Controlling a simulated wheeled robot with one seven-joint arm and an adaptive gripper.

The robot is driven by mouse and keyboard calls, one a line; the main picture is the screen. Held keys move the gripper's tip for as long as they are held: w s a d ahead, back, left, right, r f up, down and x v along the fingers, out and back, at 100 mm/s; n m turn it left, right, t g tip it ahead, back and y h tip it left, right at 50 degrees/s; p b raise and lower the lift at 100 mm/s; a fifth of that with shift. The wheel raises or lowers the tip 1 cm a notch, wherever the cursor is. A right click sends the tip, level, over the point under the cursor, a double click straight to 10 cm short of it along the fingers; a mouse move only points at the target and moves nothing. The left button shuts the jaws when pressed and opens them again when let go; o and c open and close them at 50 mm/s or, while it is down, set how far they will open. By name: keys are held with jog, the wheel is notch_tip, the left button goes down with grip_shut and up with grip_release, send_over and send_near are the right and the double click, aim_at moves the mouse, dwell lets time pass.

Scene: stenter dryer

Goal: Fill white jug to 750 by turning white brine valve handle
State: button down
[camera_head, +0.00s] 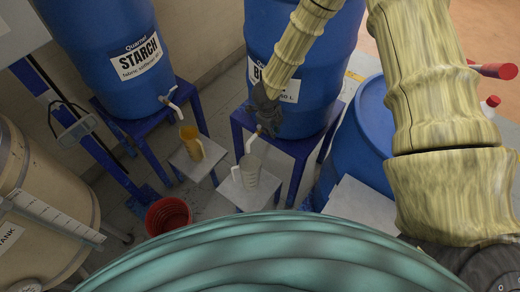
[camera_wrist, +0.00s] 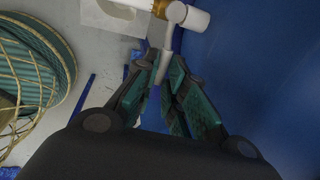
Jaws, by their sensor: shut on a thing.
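The white jug (camera_head: 247,174) stands upright on a small pale stand under the white spout (camera_head: 251,141) of the blue brine barrel (camera_head: 288,112). Its graduation marks and fill level are too small to read. My gripper (camera_head: 263,112) is at the front of the brine barrel, just above the spout, and partly covers its label. In the wrist view my gripper (camera_wrist: 166,68) has its fingers closed on the pale valve handle (camera_wrist: 161,42), beside a white tap part (camera_wrist: 193,18) and a brass fitting (camera_wrist: 159,8). I cannot tell whether brine is flowing.
A blue starch barrel (camera_head: 115,58) with its own tap stands on a blue frame at the left. An orange jug (camera_head: 191,142) sits below it.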

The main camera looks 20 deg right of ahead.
dwell(0.6)
jog(key=a+m, duration=0.1)
jog(key=m, duration=0.1)
jog(key=a+m, duration=0.1)
jog(key=m, duration=0.1)
jog(key=shift+s+g, duration=0.35)
jog(key=shift+g, duration=0.05)
jog(key=a+m, duration=0.1)
jog(key=m, duration=0.1)
jog(key=a+m, duration=0.1)
jog(key=m, duration=0.1)
jog(key=shift+a+g, duration=0.1)
jog(key=shift+g, duration=0.3)
jog(key=shift+a+m, duration=0.3)
jog(key=shift+m, duration=0.4)
jog(key=shift+r, duration=0.1)
